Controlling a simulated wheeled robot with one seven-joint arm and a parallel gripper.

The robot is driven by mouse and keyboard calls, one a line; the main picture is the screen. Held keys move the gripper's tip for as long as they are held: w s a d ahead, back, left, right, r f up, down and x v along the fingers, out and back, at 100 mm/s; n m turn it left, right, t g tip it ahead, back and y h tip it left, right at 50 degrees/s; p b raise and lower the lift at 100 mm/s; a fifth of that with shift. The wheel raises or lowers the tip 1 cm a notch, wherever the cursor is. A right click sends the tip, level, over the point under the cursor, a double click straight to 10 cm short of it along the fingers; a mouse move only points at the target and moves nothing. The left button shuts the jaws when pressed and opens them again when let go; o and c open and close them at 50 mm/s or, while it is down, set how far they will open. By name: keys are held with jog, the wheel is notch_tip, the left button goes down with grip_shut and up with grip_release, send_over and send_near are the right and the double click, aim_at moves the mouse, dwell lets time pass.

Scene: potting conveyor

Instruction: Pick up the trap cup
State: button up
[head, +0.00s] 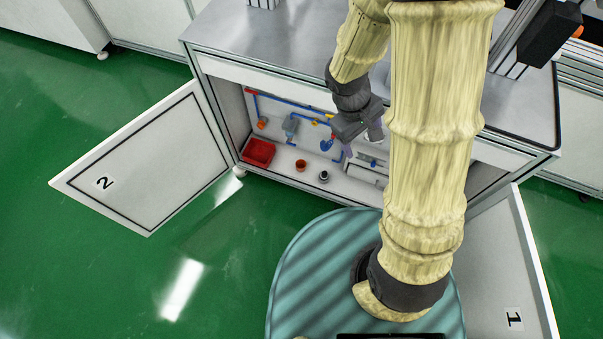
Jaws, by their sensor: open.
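Small parts stand in the open cabinet, and I cannot tell for sure which is the trap cup. A blue cup-like part (326,144) hangs on the blue pipework, just left of my gripper. An orange cup (300,165) and a small dark round part with a pale rim (324,176) stand on the cabinet floor. My gripper (361,144) is open at the cabinet mouth, pointing down. It appears empty; its fingers are small and partly lost against the pale interior.
A red tray (259,152) sits at the cabinet's left. Blue pipes (272,104) run along the back wall, with a grey unit (290,125) among them. Doors marked 2 (150,165) and 1 (505,265) stand open. The metal worktop (270,35) overhangs the cabinet.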

jog(key=w+a+f+n+t+h+b, duration=0.2)
jog(key=f+n+b, duration=0.3)
jog(key=f, duration=0.6)
jog(key=w+a+f+n+t+h+b, duration=0.1)
jog(key=w+a+f+n+h+b, duration=0.15)
jog(key=f+b, duration=0.7)
jog(key=w+a+f+n+t+h+b, duration=0.1)
jog(key=w+a+f+n+t+b, duration=0.3)
jog(key=f, duration=0.8)
jog(key=a+f+n+t+y+b, duration=0.1)
jog(key=a+f+n+b, duration=0.3)
jog(key=f, duration=0.5)
jog(key=a+f+n+t+y+b, duration=0.2)
jog(key=a+f+n+t+b, duration=0.1)
jog(key=f+b, duration=0.3)
jog(key=a+f+n+t+y+b, duration=0.1)
jog(key=a+f+n+b, duration=0.4)
jog(key=f, duration=0.6)
jog(key=shift+w+f+n+t+y, duration=0.25)
jog(key=shift+f+n+t+y, duration=0.1)
jog(key=shift+n+t, duration=0.25)
jog(key=b, duration=0.7)
send_near(300, 170)
jog(key=x, duration=0.4)
jog(key=shift+w, duration=0.2)
jog(key=shift+w+d, duration=0.1)
jog(key=shift+w, duration=0.4)
